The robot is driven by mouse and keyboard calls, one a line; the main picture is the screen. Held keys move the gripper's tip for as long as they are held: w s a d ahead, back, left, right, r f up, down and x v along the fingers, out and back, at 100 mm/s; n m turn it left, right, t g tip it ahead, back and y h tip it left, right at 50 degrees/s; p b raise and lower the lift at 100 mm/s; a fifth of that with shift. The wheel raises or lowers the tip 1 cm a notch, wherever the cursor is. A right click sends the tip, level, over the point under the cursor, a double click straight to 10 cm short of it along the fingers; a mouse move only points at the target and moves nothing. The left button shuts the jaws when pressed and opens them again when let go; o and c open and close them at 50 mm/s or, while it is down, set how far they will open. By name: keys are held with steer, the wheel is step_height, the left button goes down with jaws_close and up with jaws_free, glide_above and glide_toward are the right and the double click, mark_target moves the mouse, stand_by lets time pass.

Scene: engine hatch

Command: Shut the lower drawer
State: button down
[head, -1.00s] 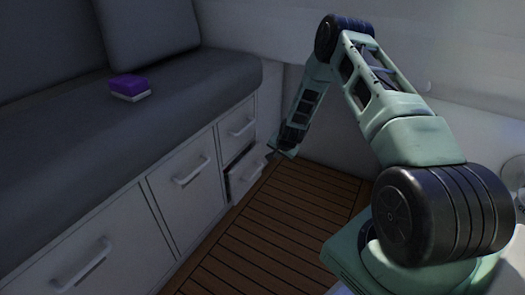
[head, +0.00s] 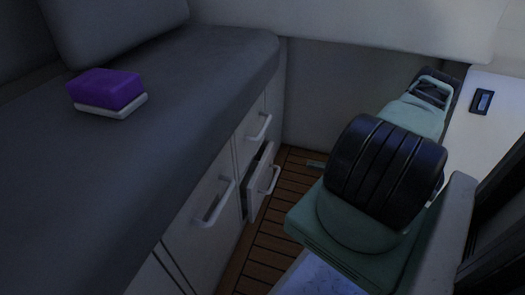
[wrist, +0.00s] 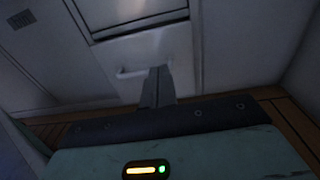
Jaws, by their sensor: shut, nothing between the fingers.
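The lower drawer (head: 258,188) is in the bench front, below a closed upper drawer (head: 251,138). It stands partly pulled out, with a dark gap above its front and its bar handle (head: 271,181) facing the aisle. In the wrist view the lower drawer's pale front (wrist: 150,52) and handle fill the upper middle, with a dark slot along its top edge. My gripper (wrist: 160,72) is shut and empty. Its fingertips overlap the drawer front just right of the handle; I cannot tell whether they touch it. In the head view my arm hides most of the gripper.
The cushioned bench (head: 190,75) runs along the left, with a purple and white sponge-like block (head: 108,91) on it. A cabinet door with a handle (head: 214,203) is nearer. The narrow wooden floor (head: 275,225) is clear. A pale wall closes the far end.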

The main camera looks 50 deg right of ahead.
steer(key=b, duration=0.6)
glide_toward(270, 153)
steer(key=shift+t, duration=0.3)
steer(key=x, duration=0.5)
steer(key=shift+w+a+f, duration=0.3)
steer(key=shift+a+f, duration=0.05)
steer(key=shift+w+a+r+m+h, duration=0.2)
steer(key=shift+w+m+h, duration=0.1)
steer(key=shift+w, duration=0.15)
steer(key=shift+w+a, duration=0.1)
steer(key=shift+w, duration=0.15)
steer(key=shift+p+x, duration=0.65)
steer(key=shift+x, duration=1.5)
